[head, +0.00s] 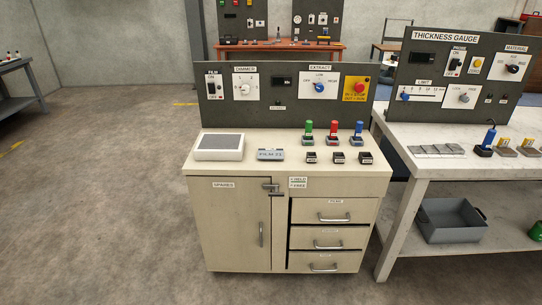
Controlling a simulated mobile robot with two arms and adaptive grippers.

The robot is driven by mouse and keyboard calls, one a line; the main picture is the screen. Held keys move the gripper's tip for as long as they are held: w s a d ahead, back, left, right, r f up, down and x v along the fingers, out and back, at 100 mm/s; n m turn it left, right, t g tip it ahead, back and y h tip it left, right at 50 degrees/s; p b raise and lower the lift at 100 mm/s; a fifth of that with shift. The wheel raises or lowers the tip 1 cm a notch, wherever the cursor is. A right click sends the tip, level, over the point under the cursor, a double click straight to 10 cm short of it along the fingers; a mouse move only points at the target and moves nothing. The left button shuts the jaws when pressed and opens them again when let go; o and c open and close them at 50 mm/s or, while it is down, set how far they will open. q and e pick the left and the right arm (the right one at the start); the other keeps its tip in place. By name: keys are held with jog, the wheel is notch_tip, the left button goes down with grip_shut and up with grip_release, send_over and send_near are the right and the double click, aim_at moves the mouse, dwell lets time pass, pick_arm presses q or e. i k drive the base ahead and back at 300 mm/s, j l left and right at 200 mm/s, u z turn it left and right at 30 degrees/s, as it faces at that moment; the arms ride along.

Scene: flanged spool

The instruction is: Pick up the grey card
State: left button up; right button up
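No object is plainly marked as the grey card. Several flat grey pieces (437,150) lie in a row on the white table at the right, below the thickness gauge panel. A small grey-blue labelled block (271,155) lies on top of the cream cabinet, right of a white box with a dark grey top (219,147). Its label is too small to read surely. Neither of my grippers shows in the head view.
The cream cabinet (226,222) carries green, red and blue handled stamps (332,133) and a dark control panel (214,114). The white table (408,188) stands at its right, with a grey bin (450,228) on its lower shelf. Open floor (100,200) lies left.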

aim_at(263, 154)
jog(key=i+l, duration=0.15)
jog(key=i, duration=0.25)
jog(key=i+l, duration=0.2)
jog(key=i, duration=0.2)
jog(key=i+l, duration=0.15)
jog(key=i, duration=0.3)
